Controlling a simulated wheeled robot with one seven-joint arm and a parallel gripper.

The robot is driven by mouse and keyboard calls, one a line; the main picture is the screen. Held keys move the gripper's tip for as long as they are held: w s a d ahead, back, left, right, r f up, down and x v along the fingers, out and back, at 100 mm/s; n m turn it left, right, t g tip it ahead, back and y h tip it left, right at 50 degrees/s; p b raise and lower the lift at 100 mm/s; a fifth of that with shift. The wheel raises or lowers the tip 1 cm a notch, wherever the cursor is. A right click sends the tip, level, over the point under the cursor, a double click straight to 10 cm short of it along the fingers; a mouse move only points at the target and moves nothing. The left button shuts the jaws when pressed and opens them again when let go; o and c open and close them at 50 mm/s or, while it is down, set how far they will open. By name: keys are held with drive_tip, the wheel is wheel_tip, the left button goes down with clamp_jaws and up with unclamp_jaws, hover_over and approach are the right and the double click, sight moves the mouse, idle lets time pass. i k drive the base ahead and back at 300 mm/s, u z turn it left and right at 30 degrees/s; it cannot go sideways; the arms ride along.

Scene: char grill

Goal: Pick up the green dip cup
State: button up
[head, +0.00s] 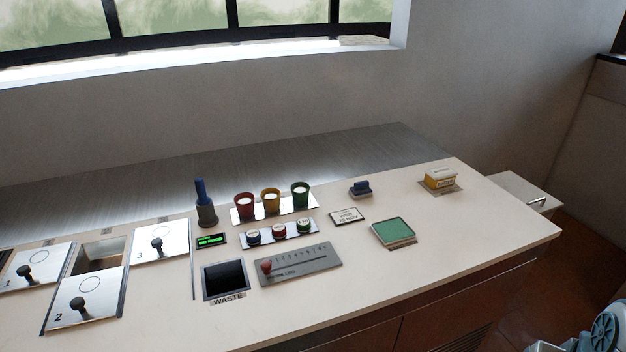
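The green dip cup (300,194) stands upright at the right end of a row of three cups on a pale strip (274,210) on the counter. A yellow cup (271,200) is to its left, and a red cup (244,205) is at the left end. Each cup shows a white top surface inside. My gripper cannot be made out; only a pale, teal-marked mechanical part shows at the bottom right corner, well away from the cups.
A blue-handled bottle (204,208) stands left of the cups. Several small round buttons (278,231) and a slider panel (300,264) lie in front. A green pad (394,231), blue stamp (360,188) and yellow-white box (440,178) are to the right. The waste opening (224,279) is front left.

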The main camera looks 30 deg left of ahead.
sight(300, 190)
drive_tip(key=u, duration=0.85)
drive_tip(key=i, duration=0.8)
drive_tip(key=u, duration=0.85)
